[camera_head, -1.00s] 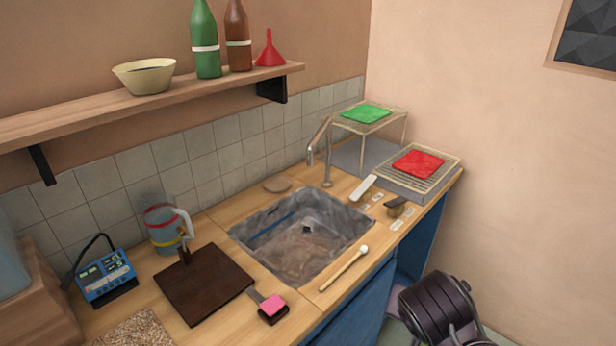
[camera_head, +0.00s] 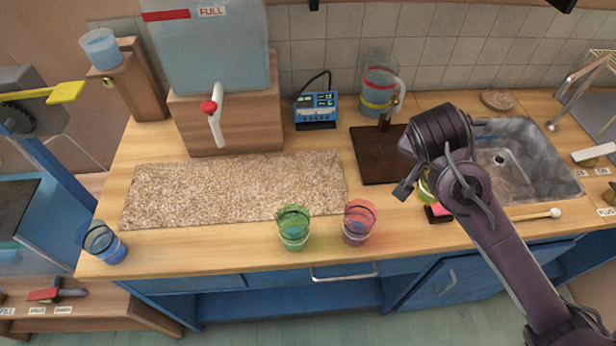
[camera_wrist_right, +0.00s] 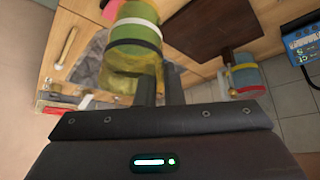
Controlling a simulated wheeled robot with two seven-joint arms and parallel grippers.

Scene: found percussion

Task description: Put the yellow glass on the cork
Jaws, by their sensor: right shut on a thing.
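The yellow glass (camera_wrist_right: 135,58), with green, white and black bands, is in my right gripper (camera_wrist_right: 158,85) in the wrist view. In the head view only a yellow-green sliver of the glass (camera_head: 425,188) shows beside my right arm, above the counter near the dark board. The gripper is shut on it. The cork is a speckled tan mat (camera_head: 235,192) lying flat and bare on the counter, left of the arm. My left gripper is out of view.
A green glass (camera_head: 294,228) and a red glass (camera_head: 360,222) stand along the mat's front side. A blue glass (camera_head: 104,243) is at the left corner. A water tank on a wooden block (camera_head: 228,125) stands behind the mat. A jug (camera_head: 379,90) and board (camera_head: 376,158) are to its right.

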